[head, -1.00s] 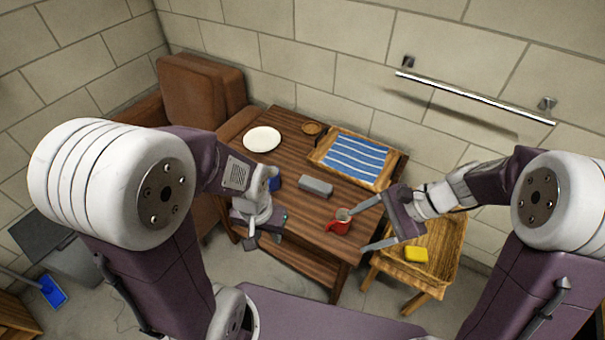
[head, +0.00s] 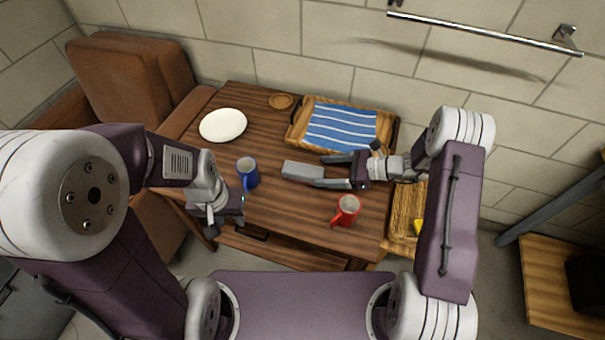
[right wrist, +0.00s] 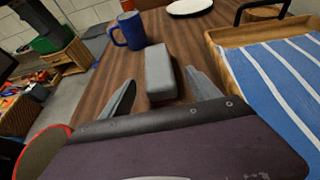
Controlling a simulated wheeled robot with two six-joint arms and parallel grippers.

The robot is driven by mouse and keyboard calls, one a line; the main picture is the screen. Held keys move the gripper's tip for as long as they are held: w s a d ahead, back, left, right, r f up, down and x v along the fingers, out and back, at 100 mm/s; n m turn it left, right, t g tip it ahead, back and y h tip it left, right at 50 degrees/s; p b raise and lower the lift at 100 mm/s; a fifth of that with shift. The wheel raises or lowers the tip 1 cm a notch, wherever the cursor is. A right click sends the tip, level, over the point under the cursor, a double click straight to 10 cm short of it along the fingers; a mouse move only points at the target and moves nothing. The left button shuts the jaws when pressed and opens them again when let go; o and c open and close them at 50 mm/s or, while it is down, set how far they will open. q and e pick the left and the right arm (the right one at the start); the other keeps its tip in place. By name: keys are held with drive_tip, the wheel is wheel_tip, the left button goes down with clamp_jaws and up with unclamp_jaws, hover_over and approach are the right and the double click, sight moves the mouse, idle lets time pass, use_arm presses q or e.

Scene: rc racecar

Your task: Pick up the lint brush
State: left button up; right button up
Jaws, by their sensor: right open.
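A grey, rounded block, the only thing here that could be the lint brush (head: 302,171), lies flat on the wooden table; it also shows in the right wrist view (right wrist: 160,74). My right gripper (head: 324,171) is open at the block's right end in the head view. In the right wrist view its open fingers (right wrist: 160,86) point at the block, one on each side of its near end. I cannot tell whether they touch it. My left gripper (head: 227,212) is by the table's near left edge, apart from the block; its jaw opening is unclear.
A blue mug (head: 248,173) stands left of the block and a red mug (head: 346,210) nearer the front. A wooden tray with a blue striped cloth (head: 342,127) lies behind. A white plate (head: 222,125) and a small brown dish (head: 281,101) are at the back left.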

sight(304, 169)
drive_tip(key=x, duration=0.3)
drive_tip(key=b+x, duration=0.1)
drive_tip(key=x, duration=0.3)
drive_tip(key=shift+f+b, duration=0.1)
drive_tip(key=shift+b, duration=0.2)
drive_tip(key=shift+w+a+f, duration=0.1)
drive_tip(key=shift+a, duration=0.3)
drive_tip(key=c, duration=1.5)
drive_tip(key=shift+r, duration=0.6)
wheel_tip(304, 169, up, 3)
drive_tip(key=shift+r+p, duration=0.1)
drive_tip(key=shift+p, duration=0.7)
drive_tip(key=v, duration=0.4)
drive_tip(key=r+p+v, duration=0.1)
drive_tip(key=v, duration=0.4)
drive_tip(key=p+v, duration=0.1)
drive_tip(key=v, duration=0.3)
drive_tip(key=shift+a+r, duration=0.15)
drive_tip(key=shift+r, duration=0.1)
